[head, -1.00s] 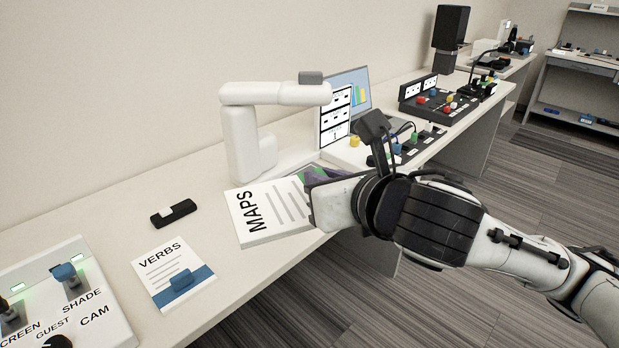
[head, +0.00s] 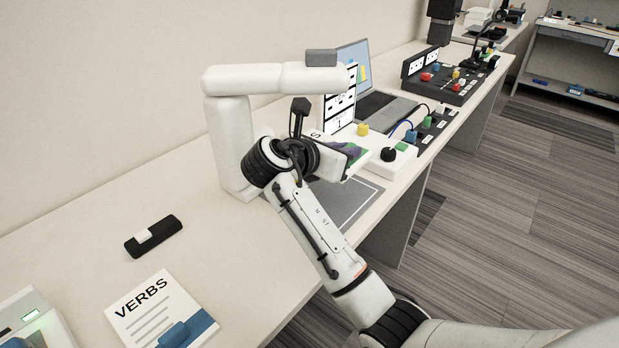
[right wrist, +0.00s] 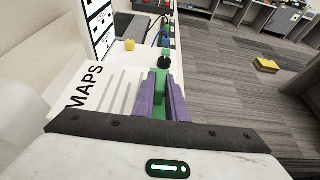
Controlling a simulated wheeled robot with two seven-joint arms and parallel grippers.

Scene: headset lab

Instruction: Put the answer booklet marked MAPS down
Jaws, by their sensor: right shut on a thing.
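My right gripper (head: 350,152) is shut on the green tab (right wrist: 160,82) of the white MAPS booklet (right wrist: 104,98). In the right wrist view the purple fingers (right wrist: 177,104) pinch the tab, and the booklet extends to the left with its title readable. In the head view my wrist hides most of the booklet; a corner with a letter (head: 316,135) shows. The booklet appears to be above the table beside the white document camera (head: 232,140). Its exact height cannot be told. My left gripper is not in view.
A grey mat with a white outline (head: 362,196) lies bare below my wrist. The VERBS booklet (head: 150,305) and a black remote (head: 154,237) lie front left.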

